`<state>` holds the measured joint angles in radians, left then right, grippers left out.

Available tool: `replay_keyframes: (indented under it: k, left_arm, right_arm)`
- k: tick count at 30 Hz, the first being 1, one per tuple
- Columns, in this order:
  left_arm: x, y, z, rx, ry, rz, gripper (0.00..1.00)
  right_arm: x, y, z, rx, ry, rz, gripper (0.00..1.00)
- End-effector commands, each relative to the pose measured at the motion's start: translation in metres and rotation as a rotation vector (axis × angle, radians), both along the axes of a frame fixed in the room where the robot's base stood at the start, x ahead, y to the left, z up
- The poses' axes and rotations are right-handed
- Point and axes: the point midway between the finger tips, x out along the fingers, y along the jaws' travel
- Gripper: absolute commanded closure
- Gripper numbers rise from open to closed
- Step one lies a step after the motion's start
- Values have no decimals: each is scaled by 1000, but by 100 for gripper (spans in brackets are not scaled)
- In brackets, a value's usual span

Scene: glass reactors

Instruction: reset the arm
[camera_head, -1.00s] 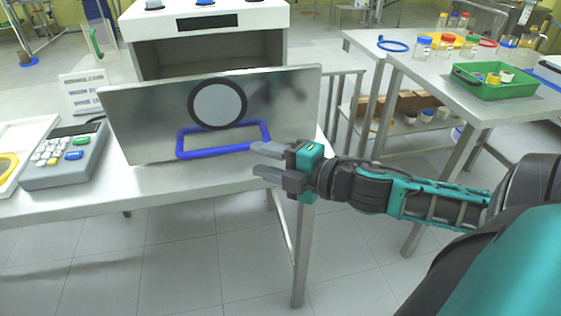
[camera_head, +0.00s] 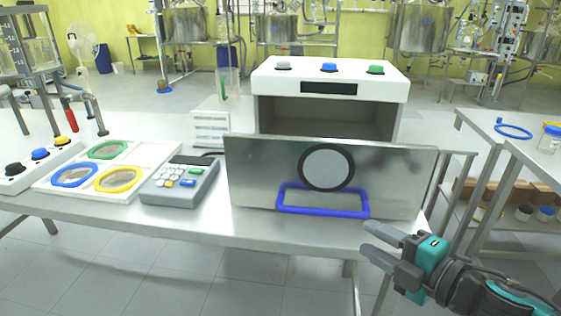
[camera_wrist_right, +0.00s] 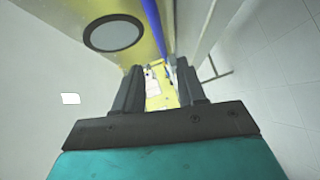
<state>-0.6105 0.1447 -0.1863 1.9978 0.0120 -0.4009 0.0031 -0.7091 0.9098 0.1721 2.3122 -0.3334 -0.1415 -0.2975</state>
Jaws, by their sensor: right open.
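My right gripper (camera_head: 383,251) is at the lower right of the head view, in front of the table's right front corner. Its two fingers are apart with nothing between them, and the right wrist view shows them apart too (camera_wrist_right: 160,85). It is apart from the metal door (camera_head: 245,185) of the white box, a little to the right of and below its blue handle (camera_head: 323,213). The door is folded down open, with a round dark-rimmed window (camera_head: 327,167). My left gripper is not seen.
The white box (camera_head: 330,80) has an open front and several coloured knobs on top. A grey keypad (camera_head: 180,181) and a panel with coloured rings (camera_head: 108,170) lie on the metal table (camera_head: 150,213). Another table (camera_head: 535,150) stands at the right. Floor is clear in front.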

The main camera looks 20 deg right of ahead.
Motion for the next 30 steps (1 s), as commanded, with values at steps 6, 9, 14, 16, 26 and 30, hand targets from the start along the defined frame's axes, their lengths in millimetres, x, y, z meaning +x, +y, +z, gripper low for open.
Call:
replay_keyframes:
  k: [6,9,14,16,26,30]
  left_arm:
    - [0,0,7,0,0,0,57]
    - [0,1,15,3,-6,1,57]
    - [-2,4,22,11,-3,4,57]
    - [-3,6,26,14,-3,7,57]
    - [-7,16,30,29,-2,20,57]
    - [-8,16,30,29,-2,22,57]
  right_arm:
    - [-3,-10,-19,111,71,-86,60]
    - [-10,-16,-49,269,169,-195,60]
    - [-31,-3,-108,584,361,-382,60]
    - [-42,15,-134,733,450,-459,60]
    - [-71,101,-192,1154,714,-633,60]
    - [-73,107,-195,1178,730,-642,60]
